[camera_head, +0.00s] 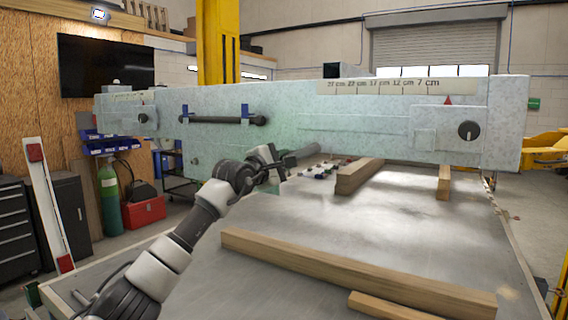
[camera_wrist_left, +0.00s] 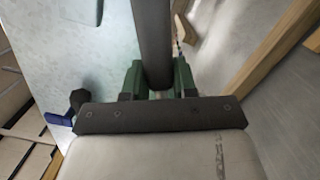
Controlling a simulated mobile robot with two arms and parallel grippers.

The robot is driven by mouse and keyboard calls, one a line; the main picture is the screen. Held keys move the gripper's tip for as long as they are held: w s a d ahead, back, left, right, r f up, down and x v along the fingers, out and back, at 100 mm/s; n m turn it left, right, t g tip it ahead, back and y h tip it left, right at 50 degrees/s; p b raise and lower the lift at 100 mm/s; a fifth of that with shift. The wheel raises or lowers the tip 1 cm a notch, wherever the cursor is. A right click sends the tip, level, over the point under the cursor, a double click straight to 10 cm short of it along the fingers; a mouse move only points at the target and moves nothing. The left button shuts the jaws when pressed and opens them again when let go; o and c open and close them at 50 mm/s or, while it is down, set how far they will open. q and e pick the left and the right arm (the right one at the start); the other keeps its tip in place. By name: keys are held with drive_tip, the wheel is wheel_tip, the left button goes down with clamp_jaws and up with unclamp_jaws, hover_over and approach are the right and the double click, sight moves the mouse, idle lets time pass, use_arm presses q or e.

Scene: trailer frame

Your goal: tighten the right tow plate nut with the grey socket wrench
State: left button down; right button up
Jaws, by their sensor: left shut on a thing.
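My left gripper (camera_head: 272,165) is shut on a grey bar-shaped tool, which looks like the grey socket wrench (camera_head: 304,155). It holds the tool in front of the lower edge of the pale frame beam, above the table. In the left wrist view the green fingers of my left gripper (camera_wrist_left: 158,80) sit on both sides of the dark grey shaft of the wrench (camera_wrist_left: 152,38). The right tow plate nut (camera_head: 469,130) is a dark round piece on the plate at the beam's right end, well apart from the wrench. My right gripper is not in view.
The pale beam (camera_head: 300,115) spans the view, with a ruler strip (camera_head: 400,86) on top. A dark bar (camera_head: 222,119) hangs on blue hooks. Another dark nut (camera_head: 143,118) is at the left end. Wooden beams (camera_head: 340,270) lie on the grey table (camera_head: 420,215); bare table lies between them.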

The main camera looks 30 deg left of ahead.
use_arm(q)
drive_tip(key=shift+s+r, duration=0.15)
drive_tip(key=shift+s, duration=0.15)
drive_tip(key=shift+s+a+b, duration=0.1)
drive_tip(key=shift+s+b, duration=0.3)
drive_tip(key=shift+b, duration=0.1)
idle(0.4)
drive_tip(key=shift+s+b, duration=0.35)
drive_tip(key=shift+b, duration=0.05)
